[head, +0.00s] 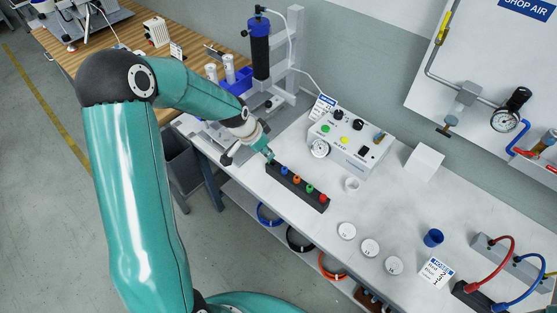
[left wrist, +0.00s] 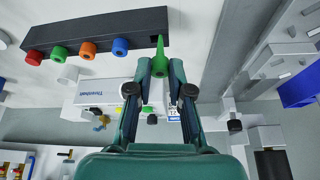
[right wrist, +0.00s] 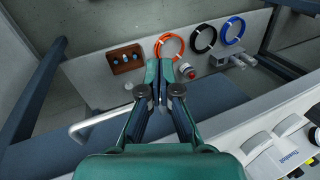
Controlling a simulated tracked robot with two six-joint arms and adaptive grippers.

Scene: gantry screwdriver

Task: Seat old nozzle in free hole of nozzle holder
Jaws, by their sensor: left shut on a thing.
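The nozzle holder (head: 315,201) is a dark bar on the white bench, with blue, orange, green and red nozzles along it. It also shows in the left wrist view (left wrist: 75,33). My left gripper (head: 268,157) is shut on a green tapered nozzle (left wrist: 160,59) at the holder's end beside the blue nozzle. My right gripper (right wrist: 163,74) looks shut and empty, away from the holder.
A control box (head: 345,138) stands behind the holder, with a small white cup (head: 351,185) nearby. White discs (head: 370,247) and a blue cup (head: 433,238) lie to the right. Below the bench, hose coils (right wrist: 169,46) and a brown block (right wrist: 124,59) are near my right gripper.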

